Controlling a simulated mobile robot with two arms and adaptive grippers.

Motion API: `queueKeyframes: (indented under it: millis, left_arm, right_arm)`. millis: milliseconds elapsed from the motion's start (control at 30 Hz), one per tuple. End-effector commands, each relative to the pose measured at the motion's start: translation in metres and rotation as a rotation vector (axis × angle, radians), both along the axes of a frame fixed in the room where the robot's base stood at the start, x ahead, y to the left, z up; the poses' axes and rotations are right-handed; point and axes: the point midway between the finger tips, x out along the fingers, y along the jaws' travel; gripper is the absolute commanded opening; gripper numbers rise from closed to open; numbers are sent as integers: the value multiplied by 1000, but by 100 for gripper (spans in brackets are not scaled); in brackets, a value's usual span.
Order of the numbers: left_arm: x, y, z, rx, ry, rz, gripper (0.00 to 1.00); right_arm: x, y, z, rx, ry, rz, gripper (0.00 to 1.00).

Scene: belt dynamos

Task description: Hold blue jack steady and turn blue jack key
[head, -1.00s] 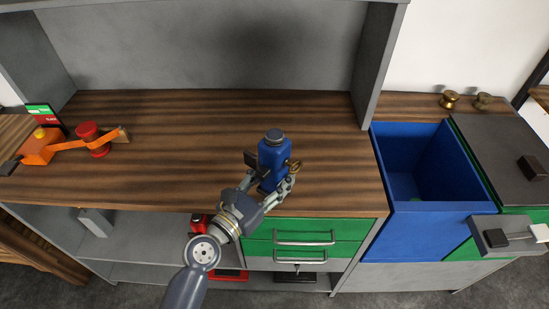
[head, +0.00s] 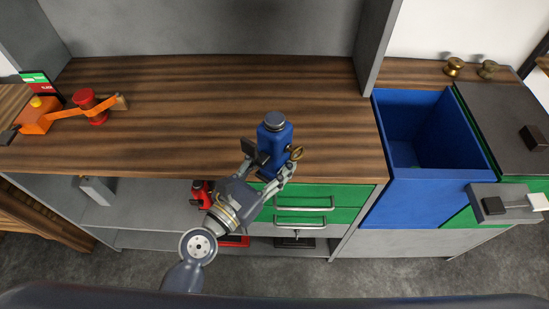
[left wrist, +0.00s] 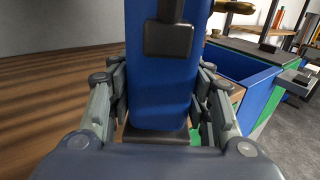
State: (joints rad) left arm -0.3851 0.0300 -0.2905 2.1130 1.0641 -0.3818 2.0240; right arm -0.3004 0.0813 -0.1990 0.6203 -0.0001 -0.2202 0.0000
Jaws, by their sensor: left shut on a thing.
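The blue jack (head: 275,136) is upright near the front edge of the worktop, with a dark grey cap. A brass-coloured part that looks like its key (head: 296,153) sticks out on its right side. A dark block is on its left side. My left gripper (head: 268,172) is shut around the lower body of the jack. In the left wrist view the blue body (left wrist: 160,90) stands between both fingers, above a dark base. I cannot tell whether the base touches the worktop. My right gripper is not in view.
The wooden worktop (head: 200,100) is mostly clear. An orange device with a red spool (head: 92,108) stands at the left. Green drawers (head: 325,197) are below the front edge. An open blue bin (head: 430,210) and a dark grey lid (head: 505,125) are at the right.

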Motion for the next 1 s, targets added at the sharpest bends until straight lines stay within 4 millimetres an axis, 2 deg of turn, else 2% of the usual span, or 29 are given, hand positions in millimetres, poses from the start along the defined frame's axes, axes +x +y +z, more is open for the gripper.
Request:
queueKeyframes:
  millis: [100, 1000]
  left_arm:
    - [8, 1, 4, -5, -10, 3, 0]
    - [81, 2, -13, -5, -10, 2, 0]
  right_arm:
    - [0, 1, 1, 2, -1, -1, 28]
    - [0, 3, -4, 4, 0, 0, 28]
